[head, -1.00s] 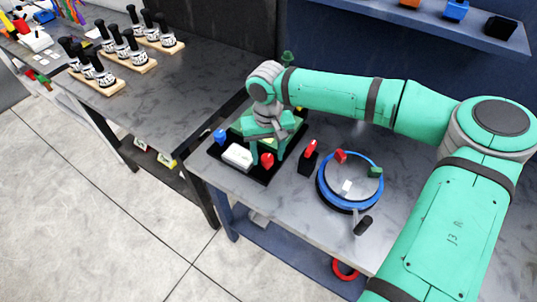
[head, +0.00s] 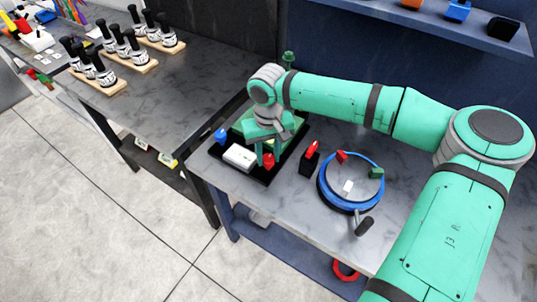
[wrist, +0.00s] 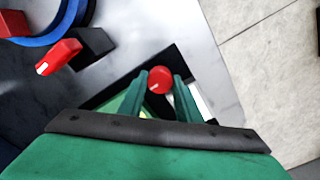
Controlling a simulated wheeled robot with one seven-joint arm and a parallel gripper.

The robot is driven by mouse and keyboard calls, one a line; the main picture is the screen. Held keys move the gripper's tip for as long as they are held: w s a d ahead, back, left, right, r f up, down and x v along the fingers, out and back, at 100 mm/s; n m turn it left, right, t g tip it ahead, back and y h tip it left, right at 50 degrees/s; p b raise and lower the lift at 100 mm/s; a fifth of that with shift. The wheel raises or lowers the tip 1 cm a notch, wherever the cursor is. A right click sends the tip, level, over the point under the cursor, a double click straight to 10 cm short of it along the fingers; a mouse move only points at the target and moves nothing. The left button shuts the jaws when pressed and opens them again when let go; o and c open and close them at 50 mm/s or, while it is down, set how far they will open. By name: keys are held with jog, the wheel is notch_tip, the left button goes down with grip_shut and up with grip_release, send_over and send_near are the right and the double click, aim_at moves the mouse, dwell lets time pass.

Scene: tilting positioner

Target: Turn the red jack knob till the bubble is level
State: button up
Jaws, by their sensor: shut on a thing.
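The red jack knob (head: 268,160) is at the front corner of the black positioner base (head: 217,152). In the wrist view the red knob (wrist: 160,79), with a pale mark near its lower edge, sits between my two fingertips. My gripper (wrist: 161,84) is shut on it from above; in the head view my gripper (head: 262,146) points down at it. A blue knob (head: 221,136) stands at the left corner. A white block (head: 240,157), perhaps the level, lies between the two knobs; I cannot make out a bubble. My gripper partly hides the green plate (head: 240,124).
A black block with a red lever (head: 311,151) stands just right of the base. Further right is a blue-rimmed turntable (head: 325,193) with small blocks and a dark crank handle (head: 364,225). Bare bench lies around them. Another table (head: 190,95) stands at left.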

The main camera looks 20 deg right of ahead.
aim_at(269, 158)
jog(key=n, duration=0.5)
jog(key=shift+n, duration=0.4)
jog(key=n, duration=0.5)
dwell(0.4)
jog(key=o, duration=1.1)
jog(key=shift+c, duration=0.2)
notch_tip(269, 158, up, 11)
